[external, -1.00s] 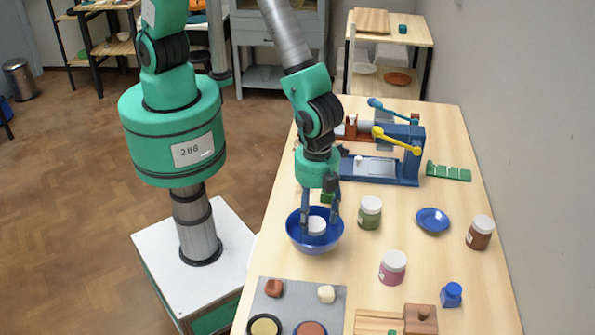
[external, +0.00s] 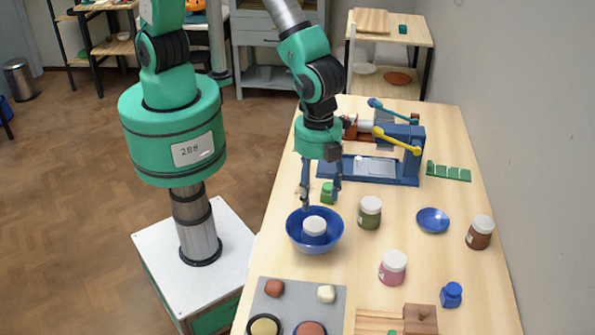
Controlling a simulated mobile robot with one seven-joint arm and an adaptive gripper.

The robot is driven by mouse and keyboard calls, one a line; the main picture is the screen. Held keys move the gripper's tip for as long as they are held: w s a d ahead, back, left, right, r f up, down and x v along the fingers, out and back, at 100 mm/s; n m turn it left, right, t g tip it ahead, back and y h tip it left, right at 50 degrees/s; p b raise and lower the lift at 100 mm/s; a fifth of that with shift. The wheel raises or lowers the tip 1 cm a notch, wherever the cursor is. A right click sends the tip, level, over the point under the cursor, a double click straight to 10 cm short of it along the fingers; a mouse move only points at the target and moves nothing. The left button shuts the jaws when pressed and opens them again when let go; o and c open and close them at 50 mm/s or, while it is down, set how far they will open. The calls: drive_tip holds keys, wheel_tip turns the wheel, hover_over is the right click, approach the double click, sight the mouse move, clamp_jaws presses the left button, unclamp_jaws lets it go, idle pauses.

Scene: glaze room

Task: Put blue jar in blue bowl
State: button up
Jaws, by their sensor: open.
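The blue bowl (external: 297,238) stands on the wooden table near its left edge. A jar with a white lid (external: 315,225) is inside the bowl and appears upright; the little of its body that shows looks blue, and the rest is hidden by the bowl. My gripper (external: 321,201) is open and empty, with its fingers apart just above the far side of the bowl, clear of the jar.
A green jar (external: 370,213), pink jar (external: 392,270) and brown jar (external: 480,233) stand to the right. A blue dish (external: 433,219) and small blue bottle (external: 451,295) are there too. A green block (external: 327,192) sits behind the fingers. A blue-framed device (external: 370,168) stands farther back.

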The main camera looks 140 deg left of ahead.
idle(0.4)
drive_tip(key=s+d+r+n+t, duration=0.15)
drive_tip(key=s+r, duration=0.25)
drive_tip(key=r, duration=0.4)
drive_tip(key=s+d+r+n, duration=0.1)
drive_tip(key=s+d+r, duration=0.1)
drive_tip(key=s+r, duration=0.35)
drive_tip(key=s+d+r+n+t, duration=0.1)
drive_tip(key=s+d+r, duration=0.1)
drive_tip(key=r, duration=0.7)
drive_tip(key=s+d+r+n+t, duration=0.1)
drive_tip(key=s+r, duration=0.4)
drive_tip(key=s, duration=0.5)
drive_tip(key=s+d+r+n+t, duration=0.2)
drive_tip(key=s+r, duration=0.3)
drive_tip(key=s, duration=0.5)
drive_tip(key=shift+s+d+n, duration=0.4)
drive_tip(key=shift+d+n, duration=0.25)
drive_tip(key=shift+d, duration=0.05)
